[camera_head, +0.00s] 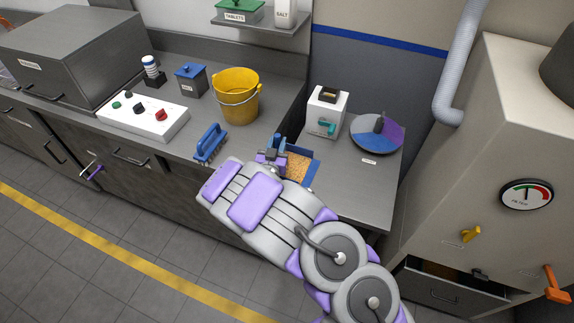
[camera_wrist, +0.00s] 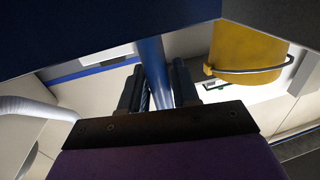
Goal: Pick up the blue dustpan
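The blue dustpan (camera_head: 314,167) is at the counter's front, holding brown crumbs. Part of it is hidden by my arm. In the wrist view its dark blue body (camera_wrist: 100,25) fills the upper left, and its blue handle (camera_wrist: 153,60) runs between my fingers. My gripper (camera_head: 270,157) is at the dustpan's left side. In the wrist view my gripper (camera_wrist: 158,85) has one finger close along each side of the handle and looks shut on it. I cannot tell whether the dustpan rests on the counter.
A blue brush (camera_head: 209,143) lies left of the dustpan. A yellow bucket (camera_head: 236,98) stands behind. A white dispenser box (camera_head: 326,112) and a round blue-purple dish (camera_head: 372,138) are at the right. A white control box (camera_head: 143,117) stands left. A tall cabinet (camera_head: 480,150) bounds the right side.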

